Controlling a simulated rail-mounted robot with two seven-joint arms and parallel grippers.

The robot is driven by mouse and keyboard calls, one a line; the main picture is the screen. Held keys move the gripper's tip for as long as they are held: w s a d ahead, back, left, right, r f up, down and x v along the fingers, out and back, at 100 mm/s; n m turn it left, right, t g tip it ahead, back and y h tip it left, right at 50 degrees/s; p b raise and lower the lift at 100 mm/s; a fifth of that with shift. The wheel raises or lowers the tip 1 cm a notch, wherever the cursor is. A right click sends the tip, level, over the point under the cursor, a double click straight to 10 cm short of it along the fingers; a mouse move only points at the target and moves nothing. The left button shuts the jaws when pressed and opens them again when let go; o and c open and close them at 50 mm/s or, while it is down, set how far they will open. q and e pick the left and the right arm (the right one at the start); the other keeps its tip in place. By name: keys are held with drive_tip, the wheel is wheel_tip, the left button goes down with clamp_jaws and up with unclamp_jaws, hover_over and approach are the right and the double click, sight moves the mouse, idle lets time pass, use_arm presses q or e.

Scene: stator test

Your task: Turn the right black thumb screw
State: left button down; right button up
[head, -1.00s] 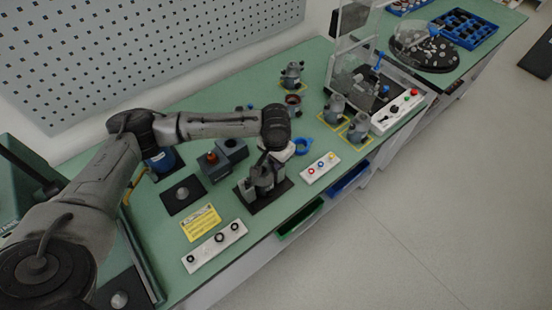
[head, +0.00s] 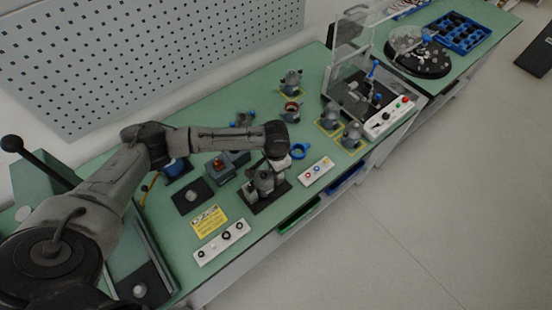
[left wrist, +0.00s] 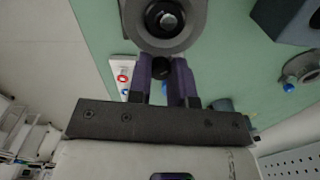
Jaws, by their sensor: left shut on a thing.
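The grey motor housing (head: 263,182) stands on a black base plate (head: 270,203) near the front edge of the bench. In the left wrist view the round housing (left wrist: 163,20) fills the top, with a black centre. A small black thumb screw (left wrist: 161,68) sticks out at its lower edge. My left gripper (left wrist: 164,72) has its purple fingers on either side of this thumb screw and is shut on it. In the head view my left gripper (head: 281,163) is at the housing's upper right side, and the screw is hidden there. My right gripper is not in view.
A white button panel (head: 315,172) and a blue ring (head: 300,151) lie right of the housing. A dark box with a red knob (head: 220,168) stands left of it. A yellow label (head: 209,221) and a white strip (head: 222,242) lie front left.

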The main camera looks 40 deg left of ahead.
use_arm(q)
drive_tip(key=shift+r+m+p, duration=0.1)
drive_tip(key=shift+m+p, duration=0.2)
drive_tip(key=shift+m, duration=0.1)
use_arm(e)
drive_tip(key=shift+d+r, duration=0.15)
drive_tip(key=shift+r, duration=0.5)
use_arm(q)
drive_tip(key=c, duration=1)
unclamp_jaws()
wheel_tip(320, 180, up, 14)
drive_tip(key=shift+f+p, duration=0.15)
drive_tip(key=shift+p, duration=0.35)
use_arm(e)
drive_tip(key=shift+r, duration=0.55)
